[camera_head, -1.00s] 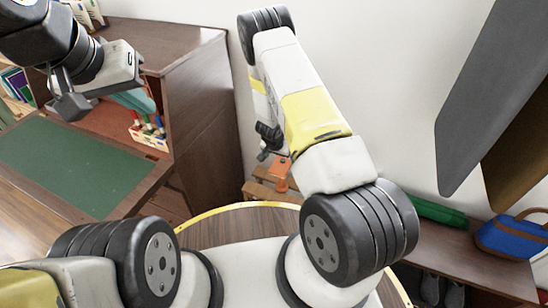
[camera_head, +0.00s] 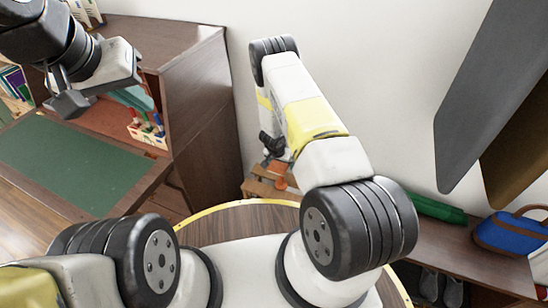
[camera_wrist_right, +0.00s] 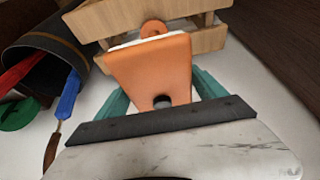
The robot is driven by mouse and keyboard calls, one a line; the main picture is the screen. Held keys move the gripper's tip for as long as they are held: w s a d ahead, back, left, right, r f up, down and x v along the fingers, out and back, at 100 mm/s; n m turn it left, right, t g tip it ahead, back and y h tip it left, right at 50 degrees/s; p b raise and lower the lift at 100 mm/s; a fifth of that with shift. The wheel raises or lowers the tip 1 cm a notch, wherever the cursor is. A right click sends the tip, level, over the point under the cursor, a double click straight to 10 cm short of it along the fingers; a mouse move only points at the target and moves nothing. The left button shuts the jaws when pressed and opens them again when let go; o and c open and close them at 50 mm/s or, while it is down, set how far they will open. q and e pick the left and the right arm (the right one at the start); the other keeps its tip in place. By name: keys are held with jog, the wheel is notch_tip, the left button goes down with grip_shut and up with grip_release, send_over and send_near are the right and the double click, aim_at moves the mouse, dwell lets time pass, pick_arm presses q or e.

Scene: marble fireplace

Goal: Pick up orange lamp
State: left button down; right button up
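The orange lamp (camera_wrist_right: 150,68) fills the middle of the right wrist view, with a flat tapered orange face and a dark round hole low on it. In the head view only a small part of the orange lamp (camera_head: 280,182) shows below my right arm. My right gripper (camera_wrist_right: 162,95) has its teal fingers spread, one on each side of the lamp. A narrow gap shows at the right finger; the fingertips are hidden behind the lamp. My left gripper (camera_head: 118,88) is raised at the upper left, away from the lamp; its finger spacing is unclear.
Wooden slats (camera_wrist_right: 95,18) stand beside the lamp. A dark cylindrical holder (camera_wrist_right: 42,50) with red and blue items lies at left. A brown desk (camera_head: 195,100) with a green mat (camera_head: 70,165) stands left of my right arm. A blue bag (camera_head: 510,233) sits at the right.

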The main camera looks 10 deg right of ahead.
grip_shut()
